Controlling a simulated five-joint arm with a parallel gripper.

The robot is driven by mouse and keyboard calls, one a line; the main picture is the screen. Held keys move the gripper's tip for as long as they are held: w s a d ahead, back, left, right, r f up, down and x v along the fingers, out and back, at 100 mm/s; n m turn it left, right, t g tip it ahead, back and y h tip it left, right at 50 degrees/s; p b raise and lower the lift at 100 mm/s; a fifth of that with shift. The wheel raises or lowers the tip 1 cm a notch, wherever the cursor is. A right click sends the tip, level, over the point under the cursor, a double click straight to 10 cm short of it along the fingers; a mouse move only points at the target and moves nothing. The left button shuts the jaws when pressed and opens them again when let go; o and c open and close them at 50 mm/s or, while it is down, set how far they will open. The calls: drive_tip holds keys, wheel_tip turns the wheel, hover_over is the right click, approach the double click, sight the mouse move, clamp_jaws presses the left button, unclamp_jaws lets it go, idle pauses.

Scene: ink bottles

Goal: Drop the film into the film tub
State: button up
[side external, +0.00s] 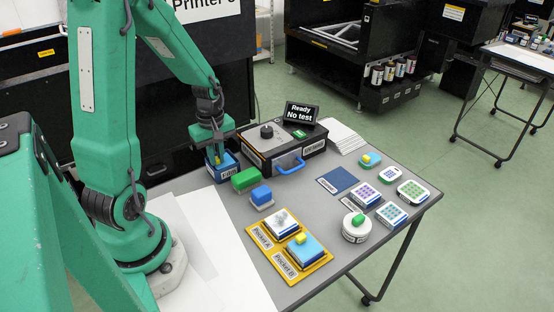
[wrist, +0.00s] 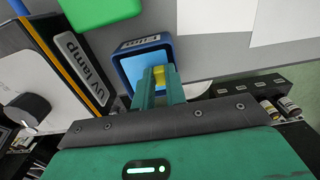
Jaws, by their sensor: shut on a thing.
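The film tub (side external: 223,172) is a blue open box labelled Film at the back left of the table, beside the black UV lamp box. It also shows in the wrist view (wrist: 122,72), with a light blue surface inside its rim. My gripper (side external: 214,156) points down at the tub. In the wrist view my gripper (wrist: 161,84) is shut on a small yellow knob (wrist: 159,73), which appears to belong to the film. The fingers hide much of the tub's inside, so I cannot tell whether the film touches its bottom.
The UV lamp box (side external: 285,148) with a blue handle stands right of the tub. A green block (side external: 245,179) and a blue block (side external: 261,195) lie in front. A yellow tray (side external: 257,247) holds two pieces, one light blue with a yellow knob. Several pieces stand at the right.

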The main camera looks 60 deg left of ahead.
drive_tip(key=o, duration=0.8)
drive_tip(key=shift+c, duration=0.2)
drive_tip(key=shift+s, duration=0.1)
drive_tip(key=shift+c, duration=1.3)
drive_tip(key=shift+r, duration=0.1)
drive_tip(key=o, duration=0.4)
drive_tip(key=shift+r, duration=0.2)
drive_tip(key=shift+c, duration=0.2)
drive_tip(key=shift+r, duration=2.7)
